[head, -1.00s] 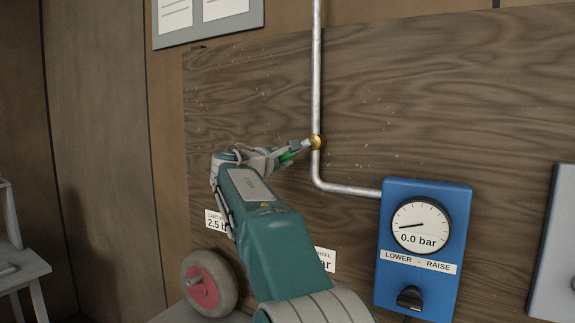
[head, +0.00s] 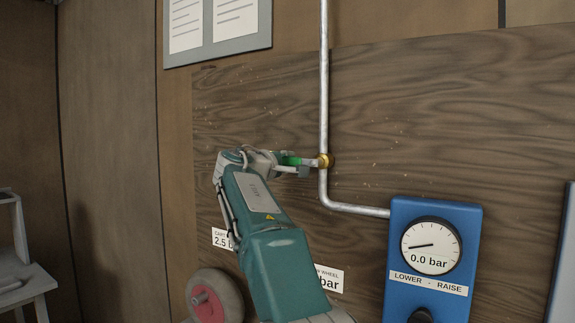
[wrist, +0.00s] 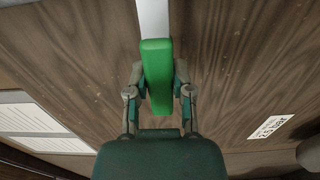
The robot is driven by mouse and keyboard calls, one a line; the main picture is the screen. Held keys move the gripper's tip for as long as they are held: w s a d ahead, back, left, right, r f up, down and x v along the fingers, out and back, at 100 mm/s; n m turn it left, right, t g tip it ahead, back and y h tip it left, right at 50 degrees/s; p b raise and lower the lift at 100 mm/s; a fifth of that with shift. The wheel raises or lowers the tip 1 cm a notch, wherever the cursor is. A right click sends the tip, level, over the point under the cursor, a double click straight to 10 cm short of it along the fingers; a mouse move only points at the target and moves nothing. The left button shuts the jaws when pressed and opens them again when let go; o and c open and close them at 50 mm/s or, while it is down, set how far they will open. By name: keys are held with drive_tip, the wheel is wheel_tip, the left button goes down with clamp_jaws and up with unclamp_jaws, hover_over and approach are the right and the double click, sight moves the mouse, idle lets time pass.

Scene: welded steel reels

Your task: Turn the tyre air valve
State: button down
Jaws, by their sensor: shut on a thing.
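The tyre air valve has a brass body (head: 326,160) on the grey pipe and a lever with a green grip (head: 291,160). The lever points left from the body, about level and across the upright pipe. In the wrist view the green grip (wrist: 157,54) lies lengthwise between my fingers, with the bare metal of the lever beyond it. My gripper (wrist: 159,72) is shut on the green grip, one finger on each side. In the head view my gripper (head: 296,167) partly hides the grip. The brass body is out of the wrist view.
The metal pipe (head: 323,90) runs down the wooden panel and bends right to a blue gauge box (head: 436,212) reading 0.0 bar. A red-hubbed wheel (head: 213,300) stands lower left. A notice board (head: 217,55) hangs above.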

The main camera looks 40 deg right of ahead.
drive_tip(key=shift+f, duration=0.15)
drive_tip(key=shift+c, duration=2.4)
unclamp_jaws()
drive_tip(key=shift+s+a, duration=0.1)
drive_tip(key=shift+a, duration=0.2)
drive_tip(key=v, duration=1.1)
drive_tip(key=shift+a, duration=0.2)
drive_tip(key=s+a+f+m+y, duration=0.1)
drive_tip(key=s+a+f+y, duration=0.4)
drive_tip(key=s+f, duration=0.4)
drive_tip(key=s+a+f+m+g+y, duration=0.1)
drive_tip(key=s+a+f+y, duration=0.5)
drive_tip(key=f, duration=0.9)
drive_tip(key=s+a+f+m+y, duration=0.2)
drive_tip(key=s+a+f+y, duration=0.3)
drive_tip(key=s+a+f, duration=0.3)
drive_tip(key=s+f, duration=0.4)
drive_tip(key=s, duration=0.1)
drive_tip(key=shift+y, duration=0.3)
